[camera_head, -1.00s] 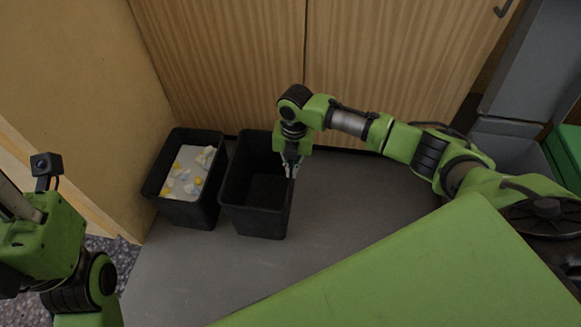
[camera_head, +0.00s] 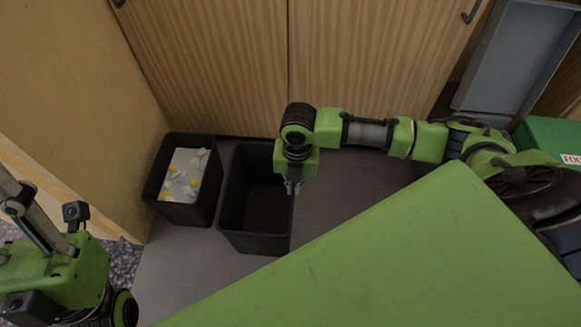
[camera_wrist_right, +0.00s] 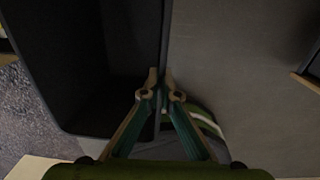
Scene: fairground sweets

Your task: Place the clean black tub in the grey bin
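The clean black tub (camera_head: 225,205) is an empty, open box on the grey floor, right of a second black tub. My right gripper (camera_head: 293,187) is at its right wall. In the right wrist view the fingertips (camera_wrist_right: 160,77) are close together, one on each side of the tub's wall (camera_wrist_right: 115,40), pinching it near the rim. The tub seems to stand on the floor. The grey bin (camera_head: 497,60) is at the upper right, tall and open, partly cut off by the picture edge. Of my left arm only green links show at lower left; its fingers are not visible.
A second black tub (camera_head: 183,213) with white and yellow scraps stands close to the left. Wooden cabinet doors (camera_head: 215,60) rise behind. A green bin (camera_head: 550,135) with a partly visible label is at the right. My green body panel covers the front right.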

